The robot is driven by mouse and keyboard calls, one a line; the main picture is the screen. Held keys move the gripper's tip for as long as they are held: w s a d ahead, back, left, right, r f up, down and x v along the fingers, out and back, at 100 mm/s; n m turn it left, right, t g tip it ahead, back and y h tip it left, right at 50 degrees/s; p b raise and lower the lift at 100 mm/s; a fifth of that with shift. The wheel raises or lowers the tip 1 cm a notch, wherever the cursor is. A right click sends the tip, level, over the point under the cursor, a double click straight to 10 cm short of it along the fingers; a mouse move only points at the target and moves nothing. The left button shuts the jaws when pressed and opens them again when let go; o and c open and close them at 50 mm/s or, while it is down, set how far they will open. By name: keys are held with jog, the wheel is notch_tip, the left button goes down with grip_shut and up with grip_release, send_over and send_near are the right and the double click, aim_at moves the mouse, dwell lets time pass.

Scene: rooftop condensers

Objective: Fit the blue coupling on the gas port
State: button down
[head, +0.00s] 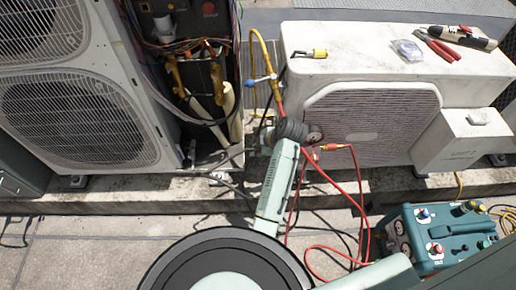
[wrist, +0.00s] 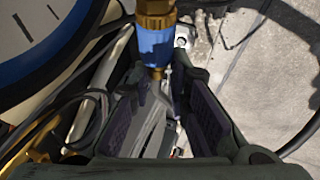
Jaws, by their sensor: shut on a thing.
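The blue coupling (wrist: 156,46), with a brass collar above it, shows at the fingertips of my gripper (wrist: 166,78) in the wrist view. My fingers are shut on its lower end; the exact contact is partly hidden. In the head view my wrist is in front of the right-hand unit, and my fingers cannot be made out. A small blue fitting (head: 262,78) sits by a yellow hose (head: 264,48) there; I cannot tell whether it is the same coupling. A pale metal fitting (wrist: 183,40) lies just right of the coupling. I cannot identify the gas port for certain.
A blue-rimmed dial (wrist: 45,35) is close on the left in the wrist view. An open condenser (head: 75,110) with pipes and wires stands left. A white unit (head: 370,65) bears pliers (head: 435,46). Red hoses (head: 335,185) run to a teal box (head: 440,237).

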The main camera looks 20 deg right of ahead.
jog(key=shift+w+a+r, duration=0.3)
jog(key=shift+w+a, duration=0.1)
jog(key=shift+w, duration=0.05)
jog(key=a, duration=0.2)
jog(key=a+p, duration=0.1)
jog(key=a, duration=0.1)
jog(key=shift+w+f, duration=0.25)
jog(key=shift+w, duration=0.1)
dwell(0.6)
jog(key=c, duration=2.2)
grip_release()
grip_shut()
